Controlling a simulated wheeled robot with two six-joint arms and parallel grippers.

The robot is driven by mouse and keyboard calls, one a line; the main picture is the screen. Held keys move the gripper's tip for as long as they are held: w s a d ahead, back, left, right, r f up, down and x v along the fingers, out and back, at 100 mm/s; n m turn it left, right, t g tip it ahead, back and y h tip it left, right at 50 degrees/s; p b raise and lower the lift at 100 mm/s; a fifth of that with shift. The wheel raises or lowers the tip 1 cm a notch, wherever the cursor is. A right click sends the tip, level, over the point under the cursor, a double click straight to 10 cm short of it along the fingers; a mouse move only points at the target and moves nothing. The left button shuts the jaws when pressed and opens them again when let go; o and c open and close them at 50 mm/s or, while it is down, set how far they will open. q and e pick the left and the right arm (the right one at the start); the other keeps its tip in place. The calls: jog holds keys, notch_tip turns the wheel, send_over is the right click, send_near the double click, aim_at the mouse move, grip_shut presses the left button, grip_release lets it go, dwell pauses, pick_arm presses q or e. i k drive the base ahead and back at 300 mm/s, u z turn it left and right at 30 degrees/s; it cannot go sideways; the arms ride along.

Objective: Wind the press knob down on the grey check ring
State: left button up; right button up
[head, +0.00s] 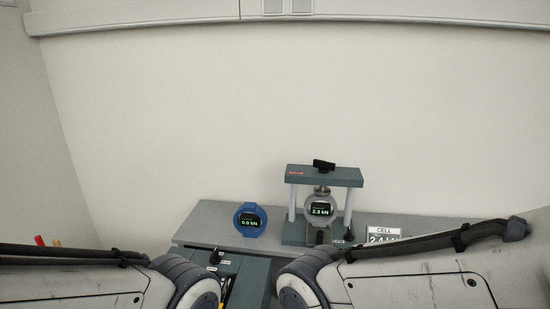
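The press (324,177) stands on the bench, with a dark crossbeam on two light posts. Its black knob (324,164) sits on top of the crossbeam. The grey check ring (320,206) is upright between the posts under the crossbeam, and its display appears to read 2.3 kN. A blue ring (250,219) with a display reading about 0.0 kN stands to the left of the press. My two arms reach in from the lower left and lower right, but neither gripper shows in the head view.
The grey bench (212,222) stands against a plain wall. A white sign marked CELL (384,233), partly hidden by my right arm, is right of the press. A dark unit (247,272) with a small black lever (215,257) is in front. The bench's left end is clear.

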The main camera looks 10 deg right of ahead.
aim_at(324, 167)
jog(key=u, duration=0.35)
jog(key=i, duration=0.35)
jog(key=z, duration=1.35)
jog(key=i, duration=0.5)
